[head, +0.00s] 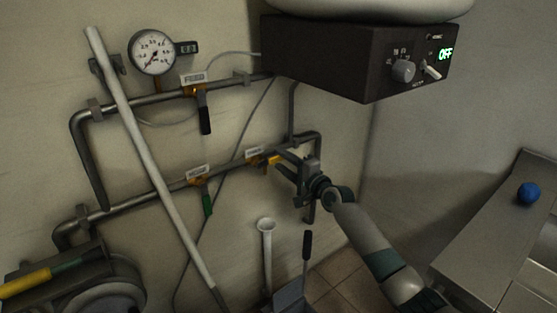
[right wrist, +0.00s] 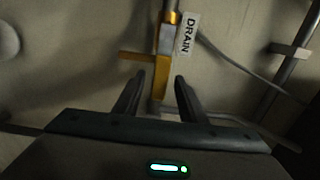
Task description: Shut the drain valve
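The drain valve (head: 254,160) is on the lower wall pipe, under a small white label. In the right wrist view the label reads DRAIN (right wrist: 188,35), beside the brass valve body (right wrist: 166,42). The lever's exact outline is hard to tell. My left gripper is not in view.
Beside it on the pipes are a valve with a green lever (head: 207,204) and the FEED valve with a black lever (head: 205,120). A long pale pole (head: 150,165) leans across the pipes. A dark control box (head: 330,58) reading OFF overhangs the area. A gauge (head: 152,53) is upper left.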

